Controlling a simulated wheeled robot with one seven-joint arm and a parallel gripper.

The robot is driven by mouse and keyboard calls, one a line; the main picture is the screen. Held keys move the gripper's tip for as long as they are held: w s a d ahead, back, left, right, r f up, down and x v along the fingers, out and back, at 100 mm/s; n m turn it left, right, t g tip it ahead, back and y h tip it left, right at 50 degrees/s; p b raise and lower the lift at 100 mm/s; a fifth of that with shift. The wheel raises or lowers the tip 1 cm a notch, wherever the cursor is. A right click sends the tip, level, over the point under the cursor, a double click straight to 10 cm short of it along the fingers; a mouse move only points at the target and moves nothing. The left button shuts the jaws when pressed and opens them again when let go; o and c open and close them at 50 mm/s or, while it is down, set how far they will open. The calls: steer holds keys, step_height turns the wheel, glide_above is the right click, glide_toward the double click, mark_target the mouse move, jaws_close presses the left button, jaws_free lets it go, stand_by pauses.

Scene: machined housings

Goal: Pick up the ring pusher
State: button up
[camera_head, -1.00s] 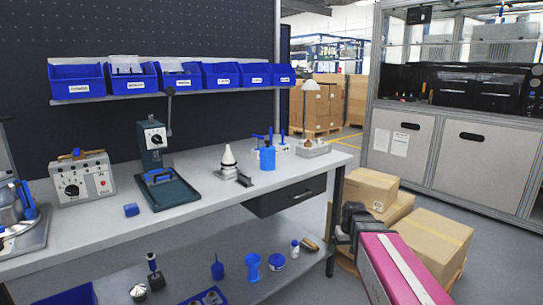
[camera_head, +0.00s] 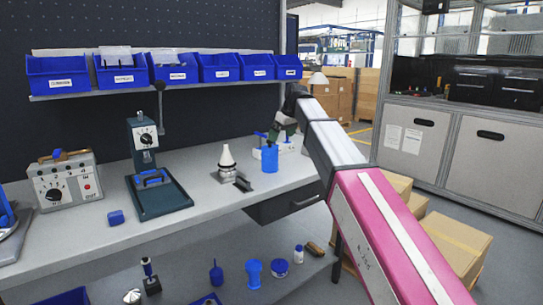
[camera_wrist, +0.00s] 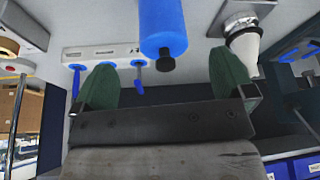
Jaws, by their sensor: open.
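The ring pusher appears to be the blue cylinder (camera_head: 269,160) with a dark knob on top, upright near the right end of the workbench. In the wrist view the blue cylinder (camera_wrist: 163,27) shows ahead of my gripper, its black knob between the green fingers' lines. My gripper (camera_wrist: 167,66) is open and empty, with the fingers spread apart. In the head view my gripper (camera_head: 279,131) is above and close to the cylinder; contact cannot be told, and my arm hides part of the area behind.
A white cone (camera_head: 227,158) on a metal fixture stands left of the cylinder. A white block with blue-handled tools (camera_wrist: 103,53) is behind it. A green press (camera_head: 148,165) and a control box (camera_head: 64,180) stand further left. Blue bins (camera_head: 120,72) line a shelf above.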

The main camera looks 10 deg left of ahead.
mark_target(270, 148)
steer(key=shift+n, duration=0.3)
steer(key=a+f, duration=0.1)
steer(key=w+a+f, duration=0.1)
steer(key=a, duration=0.1)
steer(key=shift+w+a+f, duration=0.1)
steer(key=shift+w+f, duration=0.05)
steer(key=shift+f, duration=0.15)
steer(key=shift+w+x, duration=0.15)
steer(key=shift+x, duration=1.25)
steer(key=shift+w+x, duration=0.1)
steer(key=shift+x, duration=1.3)
steer(key=shift+a+r, duration=0.15)
steer(key=c, duration=1)
